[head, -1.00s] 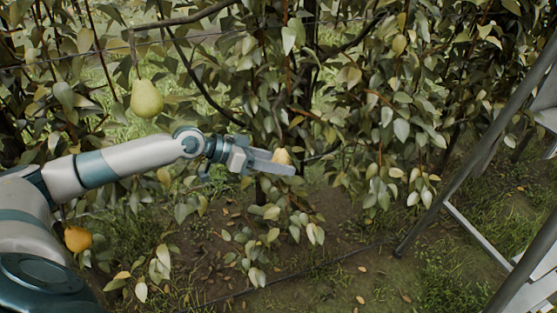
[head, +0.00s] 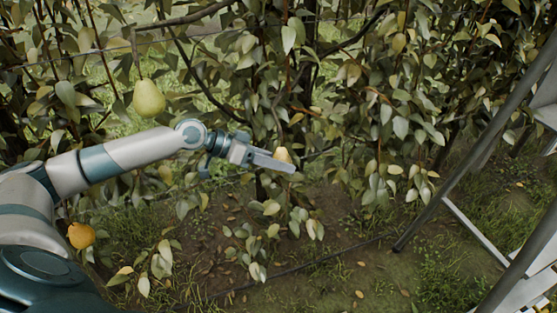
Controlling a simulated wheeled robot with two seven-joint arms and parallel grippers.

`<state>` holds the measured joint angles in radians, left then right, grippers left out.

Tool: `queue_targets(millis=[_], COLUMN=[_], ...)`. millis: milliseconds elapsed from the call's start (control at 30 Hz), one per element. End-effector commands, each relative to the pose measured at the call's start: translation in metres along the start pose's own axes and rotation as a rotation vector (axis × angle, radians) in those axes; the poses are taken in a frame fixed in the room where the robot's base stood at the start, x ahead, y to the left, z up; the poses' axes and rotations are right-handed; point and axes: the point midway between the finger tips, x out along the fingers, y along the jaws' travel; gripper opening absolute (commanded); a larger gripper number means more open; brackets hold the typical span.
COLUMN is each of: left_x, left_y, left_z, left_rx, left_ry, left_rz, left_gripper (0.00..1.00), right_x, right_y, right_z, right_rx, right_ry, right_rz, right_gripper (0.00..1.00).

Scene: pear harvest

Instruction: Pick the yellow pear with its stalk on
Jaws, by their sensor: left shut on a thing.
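My right gripper is not in view.
A larger green-yellow pear (head: 148,98) hangs at the upper left, above my left arm. An orange-yellow pear (head: 81,235) shows at the lower left beside my arm. Leafy branches surround the gripper. A metal ladder (head: 474,150) stands at the right. Below lies open soil (head: 330,255).

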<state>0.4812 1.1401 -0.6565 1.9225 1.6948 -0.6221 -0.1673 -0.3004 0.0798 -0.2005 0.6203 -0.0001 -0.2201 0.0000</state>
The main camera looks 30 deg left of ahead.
Motion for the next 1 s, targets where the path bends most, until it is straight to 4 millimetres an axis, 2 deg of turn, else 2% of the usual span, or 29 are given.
queue_targets(millis=[267,700,1000], left_x=[0.0,-0.004,-0.004], left_y=[0.0,0.008,0.009], left_z=[0.0,0.0,0.001], left_rx=[-0.003,-0.108,-0.12], left_ry=[-0.001,-0.048,-0.054], left_rz=[0.001,0.045,0.05], left_gripper=[0.19,0.19,0.19], right_x=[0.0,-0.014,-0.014], right_y=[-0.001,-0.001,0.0], right_z=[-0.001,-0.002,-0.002], right_rx=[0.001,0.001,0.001], right_ry=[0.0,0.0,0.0], right_rz=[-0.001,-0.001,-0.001], right_gripper=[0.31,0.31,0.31])
